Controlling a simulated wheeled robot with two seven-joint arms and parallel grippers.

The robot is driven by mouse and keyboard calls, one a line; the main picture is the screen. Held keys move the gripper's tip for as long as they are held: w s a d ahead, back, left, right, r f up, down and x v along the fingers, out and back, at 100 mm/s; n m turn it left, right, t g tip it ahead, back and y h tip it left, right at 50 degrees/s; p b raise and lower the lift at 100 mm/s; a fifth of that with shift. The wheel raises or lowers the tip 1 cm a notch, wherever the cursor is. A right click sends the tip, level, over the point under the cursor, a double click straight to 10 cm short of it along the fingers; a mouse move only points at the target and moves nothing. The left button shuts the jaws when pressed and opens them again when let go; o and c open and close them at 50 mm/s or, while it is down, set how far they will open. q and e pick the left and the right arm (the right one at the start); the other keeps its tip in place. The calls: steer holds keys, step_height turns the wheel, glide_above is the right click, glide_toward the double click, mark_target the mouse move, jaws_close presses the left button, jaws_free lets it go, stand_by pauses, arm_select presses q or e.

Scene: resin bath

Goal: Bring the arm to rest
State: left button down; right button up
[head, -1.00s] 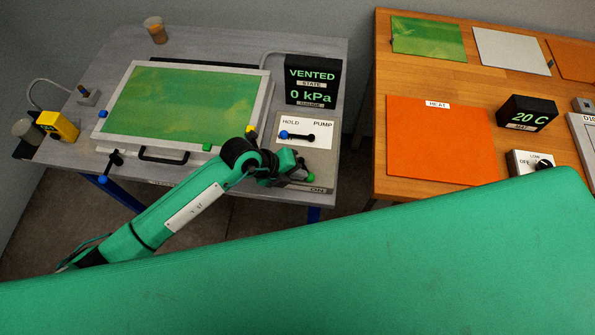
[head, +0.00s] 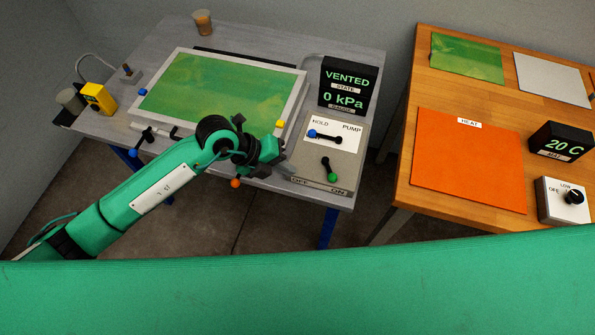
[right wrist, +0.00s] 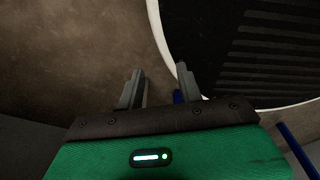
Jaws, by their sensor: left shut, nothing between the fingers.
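My right gripper (right wrist: 160,84) shows in the right wrist view, fingers apart and empty over the floor.
A display (head: 348,86) reads VENTED and 0 kPa. The wooden table (head: 402,190) at right holds an orange HEAT mat (head: 467,165), a 20 C display (head: 558,141) and a dial box (head: 564,200). Floor shows between the tables. An orange ball (head: 235,183) shows below my left wrist.

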arm_select(q)
steer(key=shift+v, duration=0.8)
arm_select(e)
steer(key=s, duration=0.2)
steer(key=shift+s+a+f, duration=0.1)
steer(key=shift+s+f, duration=0.15)
steer(key=shift+s, duration=0.05)
steer(key=shift+w, duration=0.15)
